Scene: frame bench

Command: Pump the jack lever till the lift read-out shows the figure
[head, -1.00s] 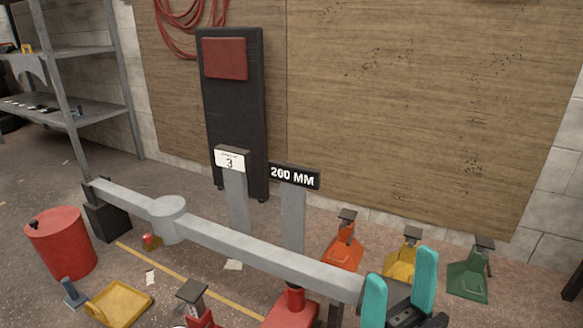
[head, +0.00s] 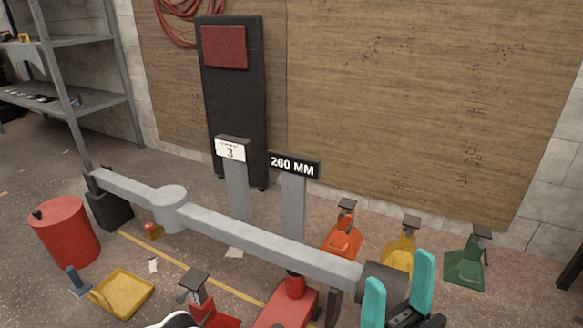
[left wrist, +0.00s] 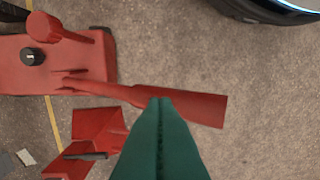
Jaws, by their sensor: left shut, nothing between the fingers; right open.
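The lift read-out (head: 294,166) on a grey post shows 260 MM. The red jack (head: 287,304) stands under the grey beam (head: 255,241); its body (left wrist: 85,62) also shows in the left wrist view. There the red jack lever (left wrist: 200,104) points right. My left gripper (left wrist: 160,101) is shut and empty, its tips overlapping the lever in the picture; I cannot tell if they touch it. My right gripper (head: 398,283) is open and empty, in front of the beam's right end.
A placard (head: 231,150) reads 3. Orange (head: 342,240), yellow (head: 402,250) and green (head: 466,266) stands are at the right. A red stand (head: 203,305), yellow tray (head: 124,292) and red drum (head: 65,235) are at the left.

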